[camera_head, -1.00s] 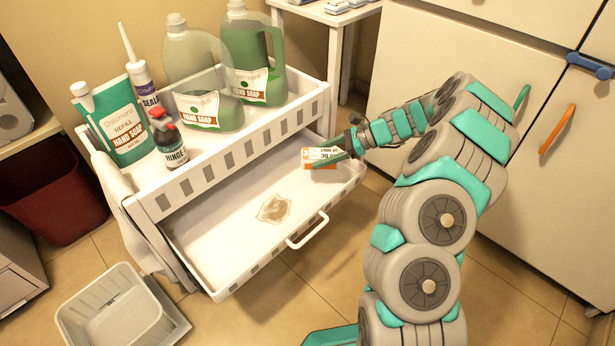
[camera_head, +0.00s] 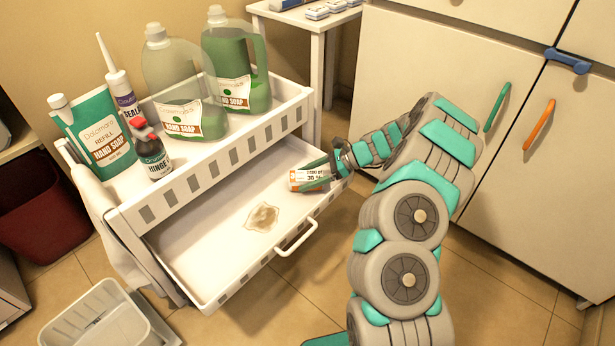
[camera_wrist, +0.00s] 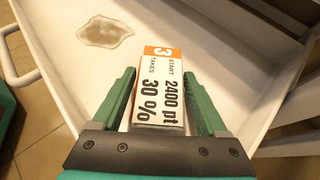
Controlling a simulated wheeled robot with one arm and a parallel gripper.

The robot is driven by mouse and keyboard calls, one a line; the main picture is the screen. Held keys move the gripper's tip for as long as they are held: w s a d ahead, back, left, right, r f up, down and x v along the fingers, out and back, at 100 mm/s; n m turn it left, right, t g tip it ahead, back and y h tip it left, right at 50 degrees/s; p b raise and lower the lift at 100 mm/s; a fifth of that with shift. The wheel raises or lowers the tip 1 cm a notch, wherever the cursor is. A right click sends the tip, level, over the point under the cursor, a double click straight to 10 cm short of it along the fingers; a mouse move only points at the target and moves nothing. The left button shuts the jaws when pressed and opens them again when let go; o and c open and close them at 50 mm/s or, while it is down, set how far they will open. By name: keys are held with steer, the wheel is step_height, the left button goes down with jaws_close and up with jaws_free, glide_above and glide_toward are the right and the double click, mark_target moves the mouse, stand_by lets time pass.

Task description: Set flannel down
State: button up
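My gripper (camera_head: 317,174) is low over the right end of the pulled-out white drawer (camera_head: 203,266). In the wrist view its two green fingers (camera_wrist: 161,85) stand on either side of a small white and orange box (camera_wrist: 163,95), with narrow gaps visible beside it. The box (camera_head: 306,180) also shows between the fingers in the head view. I see no cloth in my gripper. A white cloth (camera_head: 101,215) hangs over the left side of the cart; I cannot tell whether it is the flannel.
A brown stain (camera_head: 262,217) marks the drawer floor. Several soap and sealant bottles crowd the cart's top (camera_head: 180,197). A grey-white bin (camera_head: 95,325) and a dark red bin (camera_head: 42,212) stand at left. Cabinets (camera_head: 410,60) stand behind my arm.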

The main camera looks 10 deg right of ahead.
steer(key=shift+o, duration=1.3)
